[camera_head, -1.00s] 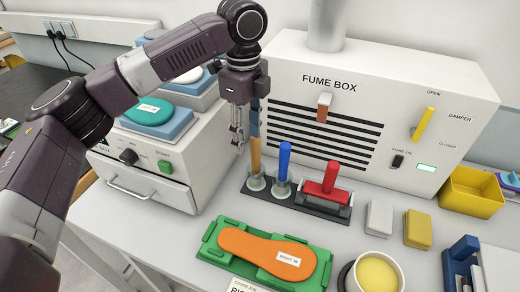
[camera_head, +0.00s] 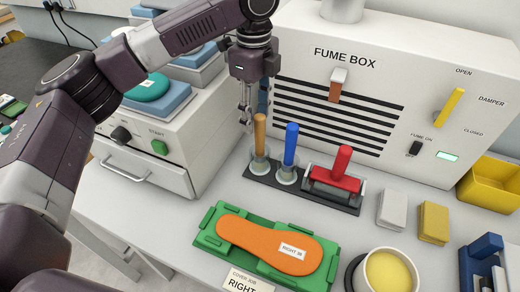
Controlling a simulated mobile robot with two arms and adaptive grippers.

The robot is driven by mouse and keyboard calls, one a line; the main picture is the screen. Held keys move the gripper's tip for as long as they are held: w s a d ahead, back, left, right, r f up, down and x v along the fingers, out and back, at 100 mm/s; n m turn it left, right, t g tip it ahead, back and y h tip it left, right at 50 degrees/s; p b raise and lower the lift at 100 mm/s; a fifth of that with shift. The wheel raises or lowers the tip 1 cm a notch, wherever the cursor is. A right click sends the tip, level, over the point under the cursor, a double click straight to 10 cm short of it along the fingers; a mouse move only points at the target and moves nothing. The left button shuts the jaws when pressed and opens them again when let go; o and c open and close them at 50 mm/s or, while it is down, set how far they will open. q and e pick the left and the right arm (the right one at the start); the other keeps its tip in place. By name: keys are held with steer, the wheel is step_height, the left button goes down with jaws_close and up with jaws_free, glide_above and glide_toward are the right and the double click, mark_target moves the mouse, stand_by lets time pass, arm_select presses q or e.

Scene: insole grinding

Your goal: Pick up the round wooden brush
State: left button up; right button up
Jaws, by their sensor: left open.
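The round wooden brush (camera_head: 260,137) stands upright by its tan wooden handle in the left cup of a dark rack (camera_head: 323,201). Its head is down in the cup and mostly hidden. A blue-handled brush (camera_head: 291,146) stands in the cup just right of it. My left gripper (camera_head: 246,121) points down, open and empty, close to the left of the wooden handle's top. Whether it touches the handle cannot be told. My right gripper is not in view.
A red-handled roller (camera_head: 340,165) sits at the rack's right end. The white fume box (camera_head: 440,75) stands behind. In front lies an orange insole (camera_head: 262,241) on a green tray (camera_head: 211,240). A white machine with a drawer (camera_head: 150,178) is left.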

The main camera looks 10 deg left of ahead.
mark_target(259, 141)
arm_select(q)
steer(key=shift+w+f, duration=0.15)
steer(key=shift+f, duration=0.6)
steer(key=f, duration=0.2)
steer(key=f+p, duration=0.1)
steer(key=f, duration=0.1)
steer(key=d+f, duration=0.1)
steer(key=f, duration=0.1)
steer(key=shift+f+p, duration=0.4)
steer(key=shift+f, duration=0.3)
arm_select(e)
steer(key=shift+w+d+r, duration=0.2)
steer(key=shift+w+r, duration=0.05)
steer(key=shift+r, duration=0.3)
arm_select(q)
steer(key=shift+c, duration=0.7)
jaws_close()
